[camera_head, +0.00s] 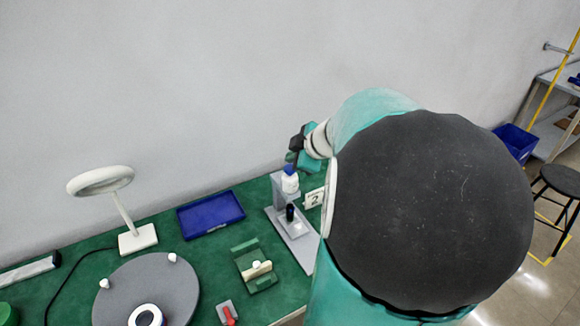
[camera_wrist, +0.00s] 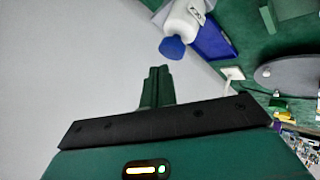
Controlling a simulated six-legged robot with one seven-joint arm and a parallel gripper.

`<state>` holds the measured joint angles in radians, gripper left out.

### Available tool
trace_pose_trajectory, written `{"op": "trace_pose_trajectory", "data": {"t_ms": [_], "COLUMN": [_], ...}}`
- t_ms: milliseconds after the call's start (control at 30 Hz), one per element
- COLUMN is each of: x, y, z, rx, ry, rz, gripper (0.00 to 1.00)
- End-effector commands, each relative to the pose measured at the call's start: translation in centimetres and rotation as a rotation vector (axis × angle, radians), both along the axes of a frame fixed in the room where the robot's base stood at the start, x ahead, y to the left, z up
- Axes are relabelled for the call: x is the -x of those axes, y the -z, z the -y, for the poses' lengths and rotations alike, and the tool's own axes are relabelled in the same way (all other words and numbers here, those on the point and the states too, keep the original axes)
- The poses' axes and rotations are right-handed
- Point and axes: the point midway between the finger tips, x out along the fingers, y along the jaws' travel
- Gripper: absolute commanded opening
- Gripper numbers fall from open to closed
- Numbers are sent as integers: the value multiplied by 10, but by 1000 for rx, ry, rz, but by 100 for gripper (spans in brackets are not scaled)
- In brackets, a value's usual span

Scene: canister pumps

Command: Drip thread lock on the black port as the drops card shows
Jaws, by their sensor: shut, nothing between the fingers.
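The white bottle with a blue cap (camera_head: 290,184) stands upright at a grey stand (camera_head: 281,192) on the bench. In the wrist view the same bottle (camera_wrist: 184,20) appears upside down, cap toward my fingers. A black port (camera_head: 290,213) stands on the grey plate below and in front of the bottle. A white card (camera_head: 314,198) beside it carries a dark mark that looks like a 2. My gripper (camera_head: 303,160) is just above and behind the bottle, partly hidden. In the wrist view its fingers (camera_wrist: 157,84) are shut and empty, apart from the bottle.
A blue tray (camera_head: 211,214), a green fixture (camera_head: 254,267) and a grey round disc (camera_head: 150,290) lie to the left. A white ring lamp (camera_head: 102,181) stands behind them. A red-handled part (camera_head: 228,314) is near the front. My arm hides the bench's right side.

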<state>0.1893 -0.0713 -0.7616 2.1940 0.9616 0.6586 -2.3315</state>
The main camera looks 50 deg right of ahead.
Motion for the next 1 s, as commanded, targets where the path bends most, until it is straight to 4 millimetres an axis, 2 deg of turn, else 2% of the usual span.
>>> {"op": "trace_pose_trajectory", "data": {"t_ms": [367, 800, 1000], "x": [0, 0, 0], "y": [-3, -41, -52], "z": [0, 0, 0], "rx": [1, 1, 0], "ry": [1, 0, 0], "rz": [1, 2, 1], "gripper": [0, 0, 0]}}
